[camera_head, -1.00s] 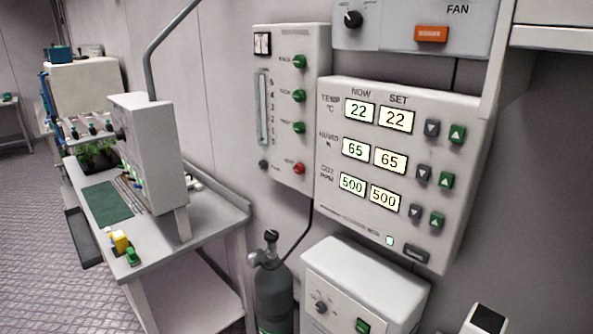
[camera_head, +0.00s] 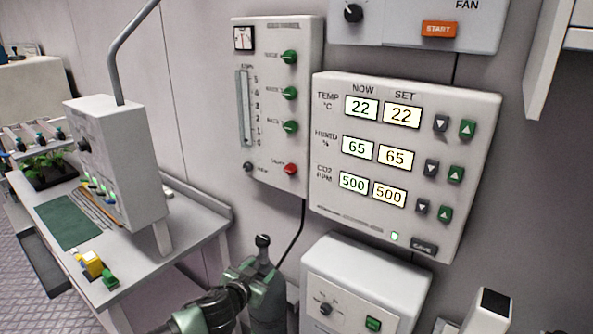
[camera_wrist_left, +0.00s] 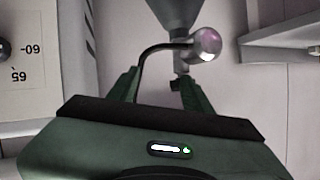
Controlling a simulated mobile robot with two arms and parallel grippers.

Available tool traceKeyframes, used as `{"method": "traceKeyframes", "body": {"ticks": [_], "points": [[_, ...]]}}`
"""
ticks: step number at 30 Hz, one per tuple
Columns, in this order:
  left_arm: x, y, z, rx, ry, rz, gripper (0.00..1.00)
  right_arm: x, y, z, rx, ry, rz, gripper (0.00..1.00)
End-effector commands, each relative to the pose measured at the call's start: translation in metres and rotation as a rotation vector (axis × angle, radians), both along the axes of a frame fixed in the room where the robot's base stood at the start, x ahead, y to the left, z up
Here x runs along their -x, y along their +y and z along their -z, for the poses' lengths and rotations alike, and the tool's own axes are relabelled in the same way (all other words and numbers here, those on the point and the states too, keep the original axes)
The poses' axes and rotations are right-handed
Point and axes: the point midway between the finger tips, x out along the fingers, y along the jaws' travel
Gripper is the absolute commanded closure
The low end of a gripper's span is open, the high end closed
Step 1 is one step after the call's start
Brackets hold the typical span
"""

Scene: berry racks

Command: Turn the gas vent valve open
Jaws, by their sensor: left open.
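A grey gas cylinder (camera_head: 268,312) stands against the wall, with a black knob (camera_head: 263,240) on top. My left gripper (camera_head: 262,268) is open at the cylinder's neck, below that knob. In the left wrist view the cylinder's silver valve body (camera_wrist_left: 205,45) and dark neck lie just beyond my open fingers (camera_wrist_left: 160,90); whether they touch cannot be told. A wall gas panel (camera_head: 227,120) carries several green knobs and one red knob (camera_head: 290,169) at lower right, its label too blurred to read. My right gripper is not in view.
A climate display panel (camera_head: 330,130) hangs right of the gas panel. A white box (camera_head: 355,262) sits right of the cylinder. A bench (camera_head: 180,240) with a grey instrument (camera_head: 130,170) and small coloured blocks (camera_head: 93,263) stands on the left.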

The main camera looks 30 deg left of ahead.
Motion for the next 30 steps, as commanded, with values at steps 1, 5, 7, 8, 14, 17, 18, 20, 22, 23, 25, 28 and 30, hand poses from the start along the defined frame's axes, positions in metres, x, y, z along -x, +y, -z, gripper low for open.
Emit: {"method": "traceKeyframes", "body": {"ticks": [1,5,7,8,14,17,18,20,22,23,25,28,30], "points": [[-0.017,0.005,-0.055,-0.015,-0.094,0.027,0.50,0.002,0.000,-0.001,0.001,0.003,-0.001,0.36],[-0.039,0.006,-0.158,0.002,-0.273,0.100,0.50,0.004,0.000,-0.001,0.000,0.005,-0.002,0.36],[-0.043,0.002,-0.196,0.012,-0.333,0.135,0.50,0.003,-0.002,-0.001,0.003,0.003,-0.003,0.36],[-0.043,0.001,-0.209,0.016,-0.352,0.149,0.50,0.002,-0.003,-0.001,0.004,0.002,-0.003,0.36],[-0.046,-0.005,-0.247,0.035,-0.405,0.189,0.50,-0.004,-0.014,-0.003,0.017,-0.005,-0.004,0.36],[-0.051,-0.003,-0.249,0.039,-0.408,0.186,0.50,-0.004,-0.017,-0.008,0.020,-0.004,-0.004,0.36],[-0.055,-0.003,-0.249,0.039,-0.408,0.185,0.50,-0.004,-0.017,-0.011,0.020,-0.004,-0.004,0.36],[-0.062,-0.003,-0.250,0.041,-0.408,0.185,0.50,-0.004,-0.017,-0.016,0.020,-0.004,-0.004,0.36],[-0.071,-0.004,-0.251,0.041,-0.409,0.187,0.50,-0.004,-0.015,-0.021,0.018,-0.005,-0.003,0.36],[-0.075,-0.003,-0.251,0.040,-0.408,0.186,0.50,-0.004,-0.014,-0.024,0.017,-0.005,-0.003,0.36],[-0.086,-0.002,-0.251,0.040,-0.408,0.186,0.50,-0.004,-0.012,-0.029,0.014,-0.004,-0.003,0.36],[-0.099,-0.003,-0.251,0.038,-0.408,0.187,0.50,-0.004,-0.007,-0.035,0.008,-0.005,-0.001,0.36],[-0.108,-0.002,-0.249,0.039,-0.407,0.186,0.50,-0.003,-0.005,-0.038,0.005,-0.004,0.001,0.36]]}}
